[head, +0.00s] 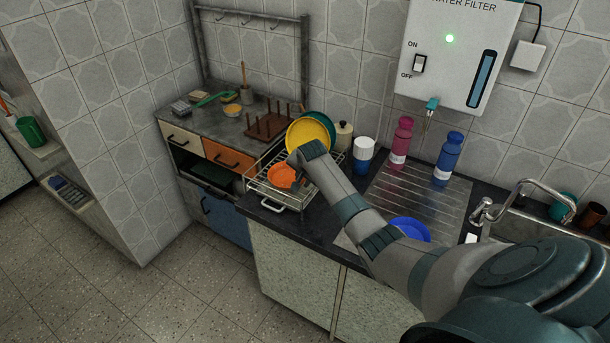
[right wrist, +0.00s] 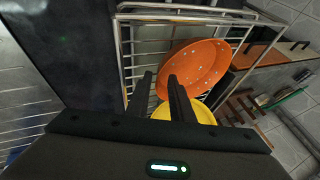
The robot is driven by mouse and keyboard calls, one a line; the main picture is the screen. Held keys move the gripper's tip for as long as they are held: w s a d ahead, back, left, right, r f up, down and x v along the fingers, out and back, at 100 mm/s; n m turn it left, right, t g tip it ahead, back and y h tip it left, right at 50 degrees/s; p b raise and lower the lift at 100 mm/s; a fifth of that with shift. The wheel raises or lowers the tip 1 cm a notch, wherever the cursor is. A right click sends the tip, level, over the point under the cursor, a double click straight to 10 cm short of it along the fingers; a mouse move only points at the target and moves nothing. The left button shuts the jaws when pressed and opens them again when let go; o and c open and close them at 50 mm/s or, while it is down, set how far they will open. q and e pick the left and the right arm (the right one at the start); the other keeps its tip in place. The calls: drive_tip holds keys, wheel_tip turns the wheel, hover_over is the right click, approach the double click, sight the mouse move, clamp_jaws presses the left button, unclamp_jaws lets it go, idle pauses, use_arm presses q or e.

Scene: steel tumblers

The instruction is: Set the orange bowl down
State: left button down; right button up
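The orange bowl (head: 283,176) sits tilted in the front part of the wire dish rack (head: 279,199). In the right wrist view the bowl (right wrist: 200,66) shows its speckled face among the rack's wires. My right gripper (head: 297,180) is at the bowl's edge. In the right wrist view its two dark fingers (right wrist: 161,80) stand apart, one in front of the bowl and the other just past its left edge. I cannot tell whether either finger touches it. My left gripper is not in view.
A yellow plate (head: 305,134) and a green plate (head: 324,124) stand in the rack behind the bowl. A lidded jar (head: 343,137), a white-and-blue cup (head: 362,155) and two bottles stand to the right. A blue bowl (head: 411,228) lies near my forearm.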

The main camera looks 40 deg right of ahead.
drive_tip(key=b+v, duration=0.2)
drive_tip(key=v, duration=1)
idle(0.7)
drive_tip(key=s+a+f+n+t+y, duration=0.1)
drive_tip(key=a+f+n+t, duration=0.3)
drive_tip(key=a, duration=0.4)
drive_tip(key=s+a+f+n+t+y, duration=0.1)
drive_tip(key=s+a+f+n, duration=0.1)
drive_tip(key=a+f+n, duration=0.45)
drive_tip(key=s+a+f+g, duration=0.1)
drive_tip(key=s+f, duration=0.2)
drive_tip(key=f, duration=0.4)
drive_tip(key=s+a+f+n+g, duration=0.1)
drive_tip(key=s+a+f, duration=0.1)
drive_tip(key=s+f, duration=0.35)
drive_tip(key=s+a+f, duration=0.1)
drive_tip(key=s+f, duration=0.1)
drive_tip(key=f, duration=0.6)
drive_tip(key=s+a+f+n+g, duration=0.2)
drive_tip(key=s+f+g, duration=0.1)
drive_tip(key=s+f, duration=1.1)
drive_tip(key=s+a+f+n+g, duration=0.1)
drive_tip(key=s+f+n+g, duration=0.15)
drive_tip(key=s+f, duration=1.2)
drive_tip(key=s+a+n+g, duration=0.1)
drive_tip(key=s+g, duration=0.1)
drive_tip(key=s, duration=1.8)
drive_tip(key=shift+s+a+f+y, duration=0.15)
drive_tip(key=shift+s+f+y, duration=0.05)
drive_tip(key=shift+y, duration=0.1)
